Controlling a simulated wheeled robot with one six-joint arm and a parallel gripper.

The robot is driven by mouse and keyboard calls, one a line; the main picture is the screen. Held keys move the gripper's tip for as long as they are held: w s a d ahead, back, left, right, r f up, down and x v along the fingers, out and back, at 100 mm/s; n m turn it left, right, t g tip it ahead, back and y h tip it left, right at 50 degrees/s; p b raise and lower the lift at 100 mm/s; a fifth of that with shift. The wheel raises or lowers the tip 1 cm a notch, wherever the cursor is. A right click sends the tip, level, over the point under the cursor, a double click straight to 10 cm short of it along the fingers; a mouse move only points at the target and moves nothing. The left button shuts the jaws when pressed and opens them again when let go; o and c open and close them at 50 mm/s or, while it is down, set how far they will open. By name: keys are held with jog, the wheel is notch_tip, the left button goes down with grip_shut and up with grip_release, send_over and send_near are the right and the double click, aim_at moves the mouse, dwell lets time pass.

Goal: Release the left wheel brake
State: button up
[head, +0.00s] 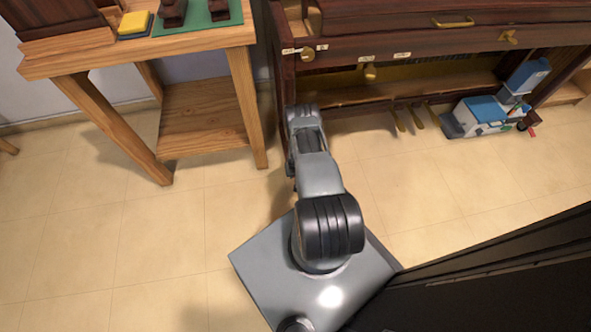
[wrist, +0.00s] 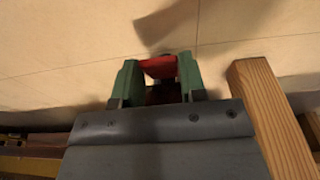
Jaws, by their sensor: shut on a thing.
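In the wrist view my gripper (wrist: 159,80) has two green fingers closed on a flat red tab (wrist: 159,67), which looks like the left wheel brake lever. A small dark rounded part, possibly the wheel, shows just beyond the tab. Most of the wheel is hidden. In the head view my arm reaches to the left end of the piano (head: 376,47), low by its left leg. My gripper and the left wheel are hidden there behind the arm.
A wooden table (head: 138,57) stands close on the left; its leg (wrist: 270,120) is near my gripper in the wrist view. Pedals (head: 416,118) hang under the piano. A blue and white object (head: 484,115) sits at right by a wheel with a red tab (head: 532,134). Open floor lies in front.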

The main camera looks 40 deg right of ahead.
jog(key=shift+d+r, duration=0.15)
jog(key=shift+d, duration=0.05)
jog(key=o, duration=0.7)
jog(key=shift+c, duration=0.2)
jog(key=shift+o, duration=1.3)
jog(key=shift+a, duration=0.2)
notch_tip(320, 180, up, 14)
jog(key=s+p, duration=0.1)
jog(key=p, duration=1.7)
jog(key=shift+s+a+f, duration=0.2)
jog(key=shift+s+a, duration=0.15)
jog(key=shift+a, duration=0.05)
